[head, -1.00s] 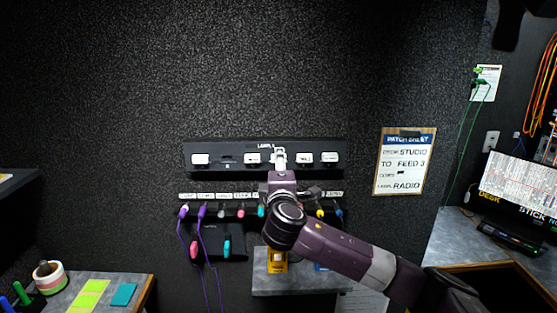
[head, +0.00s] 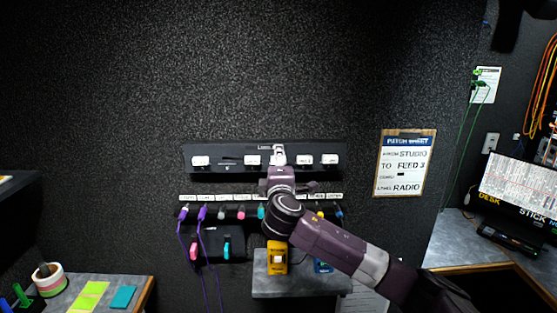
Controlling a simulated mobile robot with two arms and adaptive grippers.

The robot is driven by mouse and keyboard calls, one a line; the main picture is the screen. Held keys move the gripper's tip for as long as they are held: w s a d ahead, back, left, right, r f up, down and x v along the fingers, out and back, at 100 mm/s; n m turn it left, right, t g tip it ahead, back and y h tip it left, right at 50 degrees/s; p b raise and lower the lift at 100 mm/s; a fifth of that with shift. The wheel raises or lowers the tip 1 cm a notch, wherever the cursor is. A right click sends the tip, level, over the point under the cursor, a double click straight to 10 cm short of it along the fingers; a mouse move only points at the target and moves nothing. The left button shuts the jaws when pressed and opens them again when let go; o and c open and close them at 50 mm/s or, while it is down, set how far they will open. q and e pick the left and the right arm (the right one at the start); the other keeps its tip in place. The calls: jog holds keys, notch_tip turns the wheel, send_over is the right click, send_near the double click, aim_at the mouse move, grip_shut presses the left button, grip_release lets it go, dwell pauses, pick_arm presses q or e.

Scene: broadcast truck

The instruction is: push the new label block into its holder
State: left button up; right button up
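The label rail (head: 212,149) is a dark strip on the wall with several white label blocks, such as one at its left end (head: 200,161) and one left of my gripper (head: 252,160). Between those two is a gap (head: 227,160) with no white block showing. My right gripper (head: 279,157) is at the rail, right of that gap. A pale piece shows at its tip; I cannot tell whether this is a held label block or the fingers. My forearm and wrist hide the rail's lower part there. My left gripper is not in view.
A patch panel with coloured plugs and purple cables (head: 203,245) is below the rail. A grey shelf (head: 300,284) holds a yellow block (head: 277,258). A patch sheet (head: 404,163) hangs at right. A desk with tape (head: 48,282) stands at lower left.

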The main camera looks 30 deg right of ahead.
dwell(0.7)
grip_shut()
dwell(0.4)
jog(key=shift+s+a, duration=0.1)
jog(key=shift+p+v, duration=0.65)
jog(key=shift+v, duration=2.25)
jog(key=shift+s, duration=0.1)
jog(key=shift+p+v, duration=0.35)
jog(key=shift+v, duration=1.05)
